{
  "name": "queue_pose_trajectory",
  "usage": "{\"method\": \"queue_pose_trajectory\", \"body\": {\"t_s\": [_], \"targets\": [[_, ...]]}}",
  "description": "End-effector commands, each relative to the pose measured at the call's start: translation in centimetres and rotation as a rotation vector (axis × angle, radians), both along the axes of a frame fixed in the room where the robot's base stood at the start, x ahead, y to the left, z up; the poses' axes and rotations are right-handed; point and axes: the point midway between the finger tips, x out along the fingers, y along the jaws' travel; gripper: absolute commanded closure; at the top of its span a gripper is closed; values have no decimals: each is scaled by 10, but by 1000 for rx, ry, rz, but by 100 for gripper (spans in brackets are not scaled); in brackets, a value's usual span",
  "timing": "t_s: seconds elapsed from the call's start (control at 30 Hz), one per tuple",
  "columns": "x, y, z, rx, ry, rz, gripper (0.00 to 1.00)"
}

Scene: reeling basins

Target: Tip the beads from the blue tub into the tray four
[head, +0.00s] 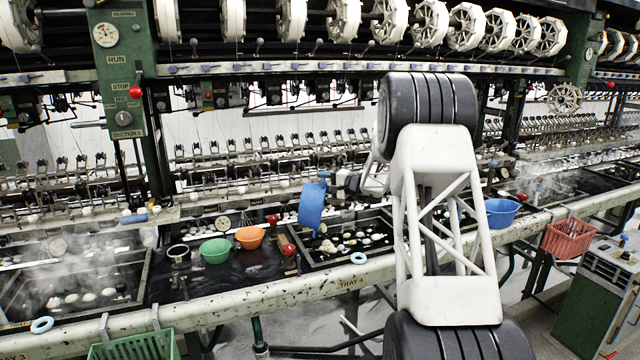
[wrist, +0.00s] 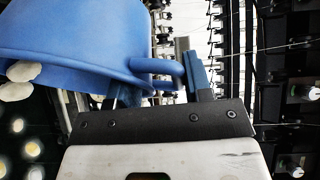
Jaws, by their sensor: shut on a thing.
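The blue tub (head: 312,207) is held in the air, tilted steeply, above the left part of the tray marked TRAY 4 (head: 322,265). My gripper (head: 338,181) is shut on the tub at its rim or handle, on the tub's upper right side. In the wrist view the tub (wrist: 85,40) fills the upper left, with my gripper (wrist: 158,85) at its handle. Two white lumps (wrist: 20,82) show at the tub's lower left edge. Several whitish pieces (head: 328,246) lie in the dark tray below. The tub's inside is mostly hidden.
A green bowl (head: 215,250) and an orange bowl (head: 250,237) stand left of the tray. Another blue tub (head: 502,212) stands right, behind my arm. A blue ring (head: 358,258) lies on the front rail. A red basket (head: 568,238) hangs at the right. Reeling machinery rises behind.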

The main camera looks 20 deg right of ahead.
Motion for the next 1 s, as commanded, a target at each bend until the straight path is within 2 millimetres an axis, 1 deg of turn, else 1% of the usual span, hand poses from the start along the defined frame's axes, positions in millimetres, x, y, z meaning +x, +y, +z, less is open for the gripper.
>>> {"method": "queue_pose_trajectory", "body": {"t_s": [0.6, 1.0], "targets": [[-14, -30, 2, 146, -71, -1, 92], [-17, -35, 3, 173, -86, -1, 92]]}}
